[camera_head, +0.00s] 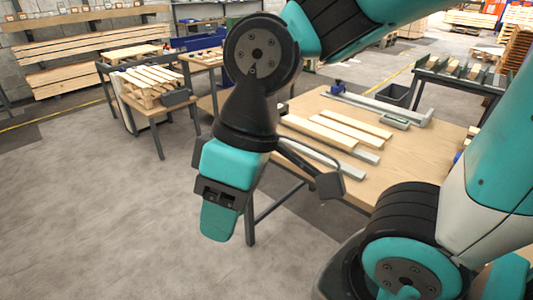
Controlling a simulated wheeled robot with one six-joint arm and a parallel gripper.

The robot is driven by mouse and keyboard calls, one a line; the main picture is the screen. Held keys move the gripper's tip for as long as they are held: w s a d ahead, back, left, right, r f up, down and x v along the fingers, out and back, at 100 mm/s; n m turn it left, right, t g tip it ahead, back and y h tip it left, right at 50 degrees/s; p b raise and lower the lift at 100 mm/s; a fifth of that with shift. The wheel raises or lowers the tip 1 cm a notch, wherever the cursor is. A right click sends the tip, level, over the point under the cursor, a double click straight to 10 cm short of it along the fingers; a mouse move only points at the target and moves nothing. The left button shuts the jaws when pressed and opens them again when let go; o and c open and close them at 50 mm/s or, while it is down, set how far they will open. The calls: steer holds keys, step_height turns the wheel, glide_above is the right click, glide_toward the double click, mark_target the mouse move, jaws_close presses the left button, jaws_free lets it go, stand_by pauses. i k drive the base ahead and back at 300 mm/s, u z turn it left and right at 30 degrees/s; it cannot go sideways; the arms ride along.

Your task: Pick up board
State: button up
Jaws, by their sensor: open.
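Two pale wooden boards lie side by side on the wooden worktable (400,158). The nearer board (318,132) rests on a grey rail. The farther board (352,125) lies just behind it. My gripper (219,212) hangs in front of the table's left side, to the left of and nearer than the boards. It is apart from them and points down over the floor. I see it from one side, with one teal finger showing; it is open, and nothing shows in it. My arm hides part of the table's left end.
A grey clamp-like fixture (385,110) lies along the table's back. A small table with a slatted pallet (148,82) stands at the left. A rack (458,72) stands behind right, near a dark bin (397,94). The floor at left is clear.

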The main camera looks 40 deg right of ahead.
mark_target(348, 143)
steer(key=u, duration=0.65)
steer(key=i, duration=0.9)
steer(key=z, duration=1.35)
steer(key=i, duration=0.8)
steer(key=z, duration=0.95)
